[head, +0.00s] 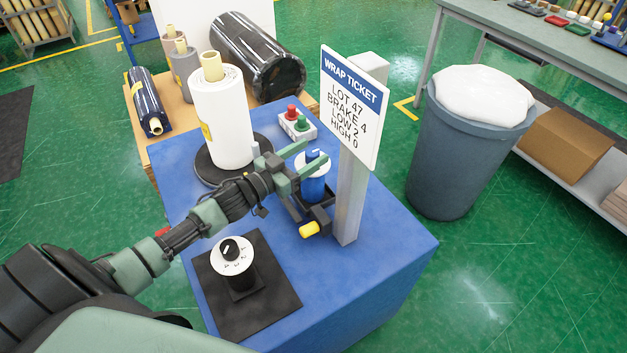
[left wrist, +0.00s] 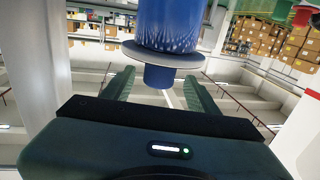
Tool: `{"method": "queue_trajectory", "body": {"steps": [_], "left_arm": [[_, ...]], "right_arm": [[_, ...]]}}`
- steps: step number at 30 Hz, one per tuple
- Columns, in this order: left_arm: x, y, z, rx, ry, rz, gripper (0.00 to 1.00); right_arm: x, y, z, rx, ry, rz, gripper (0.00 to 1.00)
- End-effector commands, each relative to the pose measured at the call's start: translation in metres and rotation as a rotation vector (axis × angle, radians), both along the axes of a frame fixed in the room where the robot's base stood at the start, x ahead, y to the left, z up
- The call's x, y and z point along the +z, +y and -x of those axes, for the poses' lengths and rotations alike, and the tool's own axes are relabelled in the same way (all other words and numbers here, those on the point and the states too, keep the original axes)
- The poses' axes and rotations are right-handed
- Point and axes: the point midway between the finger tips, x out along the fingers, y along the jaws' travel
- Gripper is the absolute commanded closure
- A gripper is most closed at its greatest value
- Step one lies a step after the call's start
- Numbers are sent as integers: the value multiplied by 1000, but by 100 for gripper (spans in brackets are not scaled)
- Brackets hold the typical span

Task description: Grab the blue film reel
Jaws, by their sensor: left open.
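The blue film reel (head: 313,188), a blue cylinder with a pale disc, stands on the blue-topped table beside the grey sign post. My left gripper (head: 314,152) is open, its two green fingers reaching around the reel's upper part in the head view. In the left wrist view the blue reel (left wrist: 168,28) with its grey disc and narrow blue stub shows ahead, between and beyond the open fingers (left wrist: 161,82). I cannot tell whether either finger touches it. My right gripper is not in view.
The grey post carries a WRAP TICKET sign (head: 350,105) close to the gripper's right. A white wrapped roll (head: 222,120) and a red-green button box (head: 298,124) stand behind. The table's front right is clear.

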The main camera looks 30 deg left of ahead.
Motion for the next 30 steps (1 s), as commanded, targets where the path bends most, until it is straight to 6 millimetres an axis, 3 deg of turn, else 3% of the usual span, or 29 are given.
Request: {"method": "queue_trajectory", "body": {"steps": [7, 17, 24, 30], "left_arm": [[-3, -14, -33, 0, -2, 2, 41], [-6, -17, -40, -1, 1, 0, 41], [-6, -17, -40, -1, 1, -1, 100], [-6, -17, -39, -1, 2, -2, 100]], "right_arm": [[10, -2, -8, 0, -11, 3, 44], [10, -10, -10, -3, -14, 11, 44], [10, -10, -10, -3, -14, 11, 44], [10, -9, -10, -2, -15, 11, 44]]}}
